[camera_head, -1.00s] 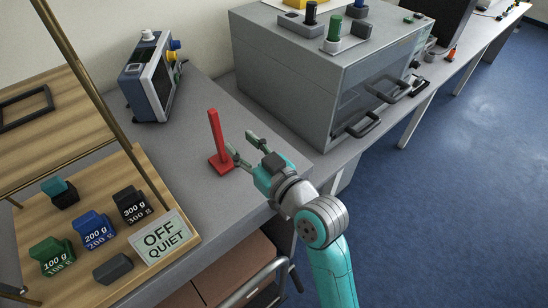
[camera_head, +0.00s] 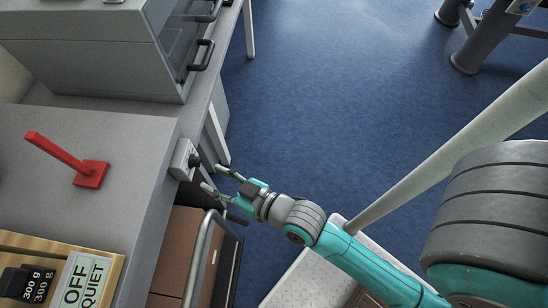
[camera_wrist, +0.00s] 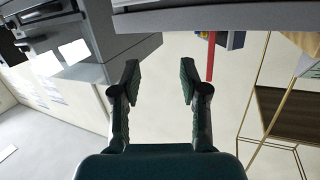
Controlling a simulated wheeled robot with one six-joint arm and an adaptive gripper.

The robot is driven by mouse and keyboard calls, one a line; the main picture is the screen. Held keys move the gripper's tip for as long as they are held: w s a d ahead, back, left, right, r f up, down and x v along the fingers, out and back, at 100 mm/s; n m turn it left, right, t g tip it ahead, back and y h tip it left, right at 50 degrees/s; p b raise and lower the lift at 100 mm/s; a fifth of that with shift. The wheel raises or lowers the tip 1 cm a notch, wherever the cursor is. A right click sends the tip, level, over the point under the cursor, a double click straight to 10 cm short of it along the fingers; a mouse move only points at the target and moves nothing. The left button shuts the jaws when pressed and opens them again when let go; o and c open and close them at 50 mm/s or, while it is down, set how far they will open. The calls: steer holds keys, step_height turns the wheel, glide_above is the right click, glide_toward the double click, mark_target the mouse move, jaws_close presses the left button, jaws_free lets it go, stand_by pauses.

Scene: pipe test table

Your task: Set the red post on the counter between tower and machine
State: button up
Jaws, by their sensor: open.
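The red post (camera_head: 66,159) stands on its square red base on the grey counter (camera_head: 105,135), between the wooden tower (camera_head: 30,248) at the lower left and the grey machine (camera_head: 85,60) at the top. My gripper (camera_head: 216,178) is open and empty, out past the counter's right edge and apart from the post. In the wrist view the gripper (camera_wrist: 158,85) shows spread fingers with nothing between them. The red post (camera_wrist: 211,58) also shows there, beyond the right finger. Its base is hidden in that view.
A black 300 g weight (camera_head: 25,284) and an OFF QUIET sign (camera_head: 88,281) are on the tower's board. A small grey box with a black knob (camera_head: 184,160) is on the counter's edge near my gripper. Blue floor (camera_head: 320,100) lies open to the right.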

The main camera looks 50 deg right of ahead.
steer(key=s+d+h, duration=0.1)
steer(key=s+d, duration=0.2)
steer(key=s, duration=0.9)
steer(key=s+d+m+g+h, duration=0.1)
steer(key=s+d+h, duration=0.1)
steer(key=s, duration=1)
steer(key=shift+s+d+f+m+h, duration=0.15)
steer(key=shift+d+f+m+h, duration=0.2)
steer(key=shift+d, duration=0.45)
steer(key=shift+a, duration=0.1)
